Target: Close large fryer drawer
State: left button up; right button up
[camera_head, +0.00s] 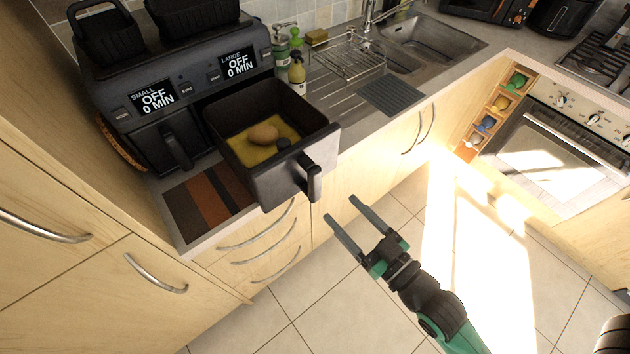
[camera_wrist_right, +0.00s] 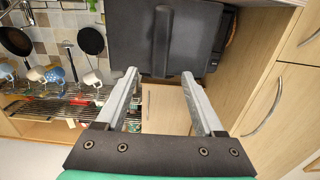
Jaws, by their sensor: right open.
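The black two-drawer air fryer (camera_head: 185,75) stands on the counter at the left, both displays reading OFF, 0 MIN. The drawer handle (camera_head: 314,183) points outward over the counter edge. The small drawer (camera_head: 165,140) is in. My right gripper (camera_head: 339,207) is open and empty, just in front of the handle and apart from it. In the right wrist view, the dark drawer front (camera_wrist_right: 125,40) and handle (camera_wrist_right: 163,38) lie beyond the open fingers (camera_wrist_right: 159,74).
A striped mat (camera_head: 205,203) lies beside the drawer. Bottles (camera_head: 297,75) stand close behind the drawer. A dish rack (camera_head: 345,58) and sink (camera_head: 430,40) are farther right. Cabinet drawer handles (camera_head: 262,228) stick out below. The floor in front is clear.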

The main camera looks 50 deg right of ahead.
aim_at(318, 184)
jog(key=w, duration=0.3)
jog(key=w+d, duration=0.1)
jog(key=w, duration=0.3)
jog(key=w+d+p, duration=0.1)
jog(key=w, duration=0.2)
jog(key=shift+w, duration=0.2)
grip_shut()
jog(key=shift+r, duration=0.1)
dwell(0.8)
